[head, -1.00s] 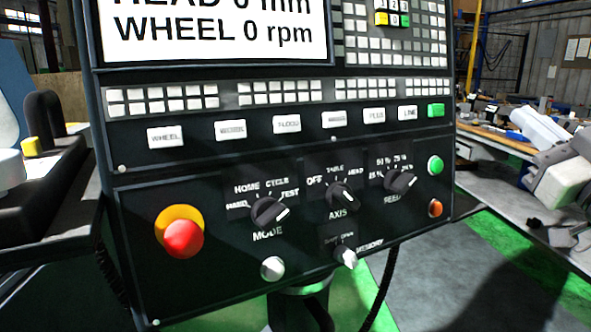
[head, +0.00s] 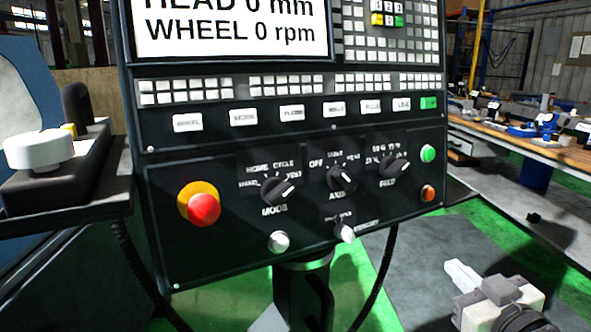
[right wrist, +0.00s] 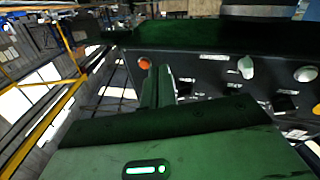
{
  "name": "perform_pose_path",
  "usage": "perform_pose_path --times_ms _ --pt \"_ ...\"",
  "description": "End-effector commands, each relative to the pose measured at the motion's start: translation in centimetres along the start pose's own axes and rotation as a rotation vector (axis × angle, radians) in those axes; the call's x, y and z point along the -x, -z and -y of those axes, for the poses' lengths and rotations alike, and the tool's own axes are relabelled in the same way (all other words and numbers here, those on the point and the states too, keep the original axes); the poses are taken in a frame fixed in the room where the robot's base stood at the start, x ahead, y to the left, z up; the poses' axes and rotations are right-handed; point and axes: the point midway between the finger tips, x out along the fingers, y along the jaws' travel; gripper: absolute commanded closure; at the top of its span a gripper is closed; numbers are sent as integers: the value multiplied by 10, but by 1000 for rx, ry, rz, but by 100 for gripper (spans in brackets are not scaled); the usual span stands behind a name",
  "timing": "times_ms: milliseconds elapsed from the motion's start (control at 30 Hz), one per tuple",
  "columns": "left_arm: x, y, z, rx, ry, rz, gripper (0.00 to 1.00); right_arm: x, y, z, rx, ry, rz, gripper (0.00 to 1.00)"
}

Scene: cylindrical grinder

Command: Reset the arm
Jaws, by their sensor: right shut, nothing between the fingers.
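My right gripper (head: 460,272) shows at the lower right of the head view, in front of the floor and apart from the control panel (head: 160,265). Its fingers are together with nothing between them. In the right wrist view the shut fingers (right wrist: 158,85) point toward the panel, which appears upside down there, near an orange button (right wrist: 145,62). My left gripper is in neither view.
The black panel carries a red stop button (head: 204,209), a mode knob (head: 279,191), an axis knob (head: 341,178) and a feed knob (head: 394,167). A wooden workbench (head: 560,153) with tools stands at the right. Open floor lies between bench and panel.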

Motion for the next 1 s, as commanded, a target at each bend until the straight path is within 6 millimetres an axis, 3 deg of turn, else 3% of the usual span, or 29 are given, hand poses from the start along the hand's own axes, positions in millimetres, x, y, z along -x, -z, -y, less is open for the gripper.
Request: perform_pose_path --times_ms 33,200,300,400,600,1000 --pt "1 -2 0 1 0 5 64 7 -39 19 -28 17 76 100" --pt "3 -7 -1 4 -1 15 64 49 -144 85 -94 68 291 100" --pt "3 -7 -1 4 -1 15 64 83 -190 124 -127 99 403 100" --pt "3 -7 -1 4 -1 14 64 115 -222 156 -152 124 490 100" --pt "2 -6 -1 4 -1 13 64 151 -249 191 -177 153 576 100" --pt "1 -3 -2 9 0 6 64 155 -252 194 -179 156 584 100"
